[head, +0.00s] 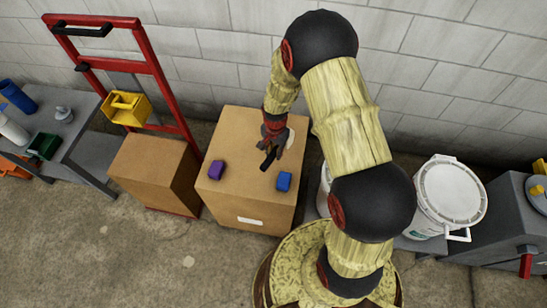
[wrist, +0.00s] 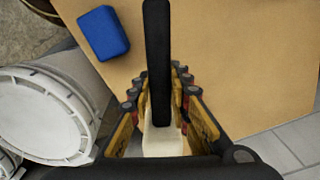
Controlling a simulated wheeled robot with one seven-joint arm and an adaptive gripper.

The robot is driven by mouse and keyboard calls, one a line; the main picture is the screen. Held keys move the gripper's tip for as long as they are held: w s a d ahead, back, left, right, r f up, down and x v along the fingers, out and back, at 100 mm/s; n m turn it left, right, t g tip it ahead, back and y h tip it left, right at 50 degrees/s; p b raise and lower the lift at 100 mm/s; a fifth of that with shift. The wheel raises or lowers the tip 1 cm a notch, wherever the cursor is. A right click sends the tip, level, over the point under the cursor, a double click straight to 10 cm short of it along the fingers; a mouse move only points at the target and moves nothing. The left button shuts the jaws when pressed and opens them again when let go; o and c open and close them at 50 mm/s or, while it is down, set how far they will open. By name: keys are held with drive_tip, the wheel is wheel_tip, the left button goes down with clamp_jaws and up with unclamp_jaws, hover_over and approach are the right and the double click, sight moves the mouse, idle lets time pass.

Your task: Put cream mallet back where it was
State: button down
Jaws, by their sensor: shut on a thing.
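The cream mallet has a cream head (wrist: 162,142) and a black handle (wrist: 157,60) in the wrist view. My gripper (wrist: 160,88) is shut on the mallet, with its fingers on either side of the head. In the head view my gripper (head: 274,135) is over the large cardboard box (head: 247,205); the dark handle (head: 268,160) points down and left, and a bit of the pale head (head: 290,138) shows beside the fingers. I cannot tell whether the mallet touches the box top.
A purple block (head: 216,170) and a blue block (head: 284,181) sit on the box. A smaller box (head: 155,172) and red hand truck (head: 160,75) with a yellow bin (head: 127,108) stand left. A lidded white bucket (head: 452,190) stands right. The box's front top is partly clear.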

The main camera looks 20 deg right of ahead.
sight(274, 155)
drive_tip(key=shift+w+f, duration=0.55)
drive_tip(key=shift+f, duration=0.15)
drive_tip(key=shift+w+f+b, duration=0.2)
drive_tip(key=shift+f+b, duration=0.5)
drive_tip(key=shift+f, duration=0.95)
drive_tip(key=c, duration=1.7)
unclamp_jaws()
drive_tip(key=shift+f, duration=0.1)
drive_tip(key=shift+c, duration=0.2)
drive_tip(key=shift+o, duration=0.4)
